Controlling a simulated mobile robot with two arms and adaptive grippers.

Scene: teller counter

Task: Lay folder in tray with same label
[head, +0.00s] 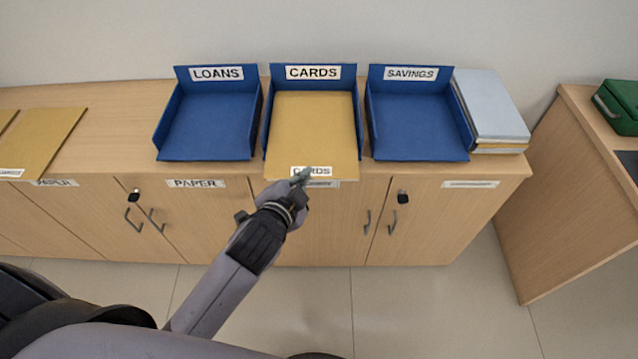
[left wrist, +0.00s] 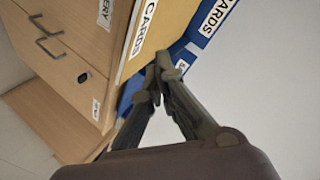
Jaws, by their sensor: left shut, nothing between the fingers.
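A tan folder (head: 312,130) labelled CARDS lies in the blue tray (head: 357,130) labelled CARDS, its front end sticking out past the tray and the counter edge. My left gripper (head: 304,175) is shut and empty at the folder's front edge, by its label; I cannot tell if it touches. In the left wrist view the fingertips (left wrist: 158,68) meet near the folder (left wrist: 165,25). A blue LOANS tray (head: 210,155) stands to the left and a blue SAVINGS tray (head: 420,155) to the right, both empty. My right gripper is not in view.
Tan folders (head: 48,135) lie on the counter at the far left. A stack of folders (head: 492,105) stands right of the SAVINGS tray. A green box (head: 620,103) sits on a separate desk at right. Bare counter (head: 115,130) lies left of the LOANS tray.

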